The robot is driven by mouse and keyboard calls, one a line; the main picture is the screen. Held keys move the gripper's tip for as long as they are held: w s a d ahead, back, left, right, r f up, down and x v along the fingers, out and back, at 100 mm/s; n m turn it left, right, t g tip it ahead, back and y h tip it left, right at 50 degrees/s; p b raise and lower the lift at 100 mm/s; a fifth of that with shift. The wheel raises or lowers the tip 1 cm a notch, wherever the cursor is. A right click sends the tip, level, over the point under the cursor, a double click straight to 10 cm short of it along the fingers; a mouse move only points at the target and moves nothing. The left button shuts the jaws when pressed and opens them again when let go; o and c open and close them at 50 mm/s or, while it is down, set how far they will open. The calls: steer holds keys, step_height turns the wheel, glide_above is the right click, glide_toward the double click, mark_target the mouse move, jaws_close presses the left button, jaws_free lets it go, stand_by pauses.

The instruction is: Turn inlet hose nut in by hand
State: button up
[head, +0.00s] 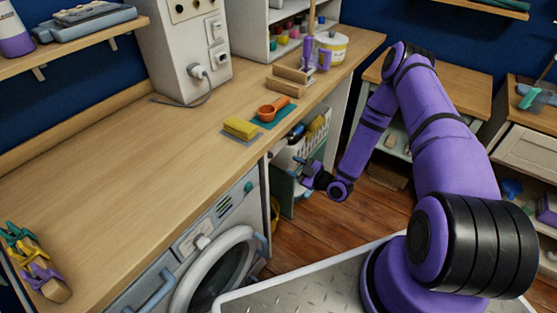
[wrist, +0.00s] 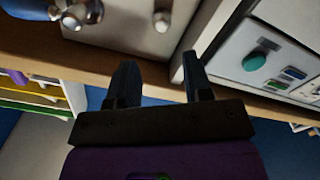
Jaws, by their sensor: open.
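My gripper (wrist: 160,80) is open, with its two dark fingers apart and nothing between them in the wrist view. In the head view, my gripper (head: 303,172) is small and sits in front of the open bay under the counter, right of the washing machine (head: 222,225). At the top left of the wrist view, a blue-grey part with a shiny metal end (wrist: 80,14) lies against a pale panel, beyond my fingers and apart from them. It may be the inlet hose and its nut, but I cannot tell. No hose nut is clear in the head view.
A wooden counter (head: 130,165) runs above the machine. It bears a yellow sponge (head: 240,128), an orange scoop (head: 272,108) and coloured clamps (head: 35,265). A white basket (head: 300,150) stands in the bay behind my gripper. Wooden floor (head: 315,222) is clear below.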

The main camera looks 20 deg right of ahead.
mark_target(272, 157)
steer(key=shift+x, duration=4.2)
steer(key=shift+a, duration=0.25)
steer(key=shift+c, duration=0.4)
